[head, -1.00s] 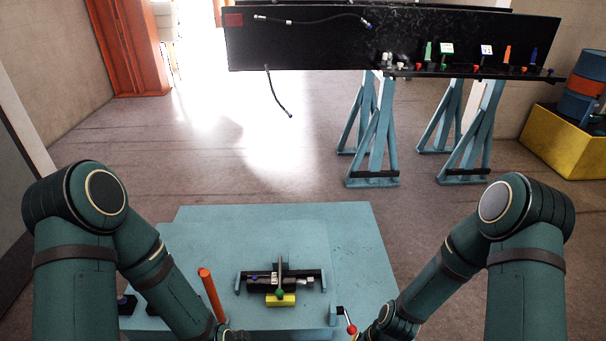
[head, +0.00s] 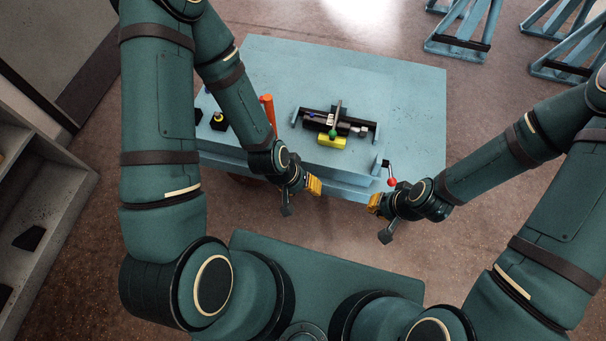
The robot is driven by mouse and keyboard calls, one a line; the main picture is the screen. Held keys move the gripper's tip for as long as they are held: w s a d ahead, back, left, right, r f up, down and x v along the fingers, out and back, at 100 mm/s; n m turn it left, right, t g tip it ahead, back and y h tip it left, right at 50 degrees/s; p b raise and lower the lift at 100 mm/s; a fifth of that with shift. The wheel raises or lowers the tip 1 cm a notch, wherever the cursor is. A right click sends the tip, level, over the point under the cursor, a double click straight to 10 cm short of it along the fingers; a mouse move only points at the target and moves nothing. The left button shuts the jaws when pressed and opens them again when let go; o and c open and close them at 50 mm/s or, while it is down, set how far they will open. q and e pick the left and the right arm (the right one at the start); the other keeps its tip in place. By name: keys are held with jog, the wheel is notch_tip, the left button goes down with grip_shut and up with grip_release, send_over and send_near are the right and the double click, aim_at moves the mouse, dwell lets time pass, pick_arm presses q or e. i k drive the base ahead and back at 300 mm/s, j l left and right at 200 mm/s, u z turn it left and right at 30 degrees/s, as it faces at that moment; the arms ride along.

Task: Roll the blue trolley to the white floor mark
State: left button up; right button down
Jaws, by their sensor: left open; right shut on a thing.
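The blue trolley (head: 400,85) stands in front of me, its flat top in the upper middle of the head view. My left gripper (head: 313,188) is open at the trolley's near side, left of centre. My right gripper (head: 377,204) is shut at the near edge, below a small lever with a red ball. It appears to grip the trolley's near side, but the exact contact is too small to see. No white floor mark can be made out; the bright patch on the floor at the top looks like glare.
A vice-like fixture (head: 318,122) with a yellow block, an orange upright rod (head: 268,110) and the red-ball lever (head: 391,182) are on the trolley. Blue trestle legs (head: 465,30) stand at top right. A grey shelf (head: 55,190) is at left. Brown floor right of the trolley is clear.

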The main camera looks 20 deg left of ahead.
aim_at(403, 105)
jog(key=i+l+u, duration=0.15)
jog(key=l+u, duration=0.2)
jog(key=i+l+u, duration=0.1)
jog(key=l+u, duration=0.15)
jog(key=u, duration=0.15)
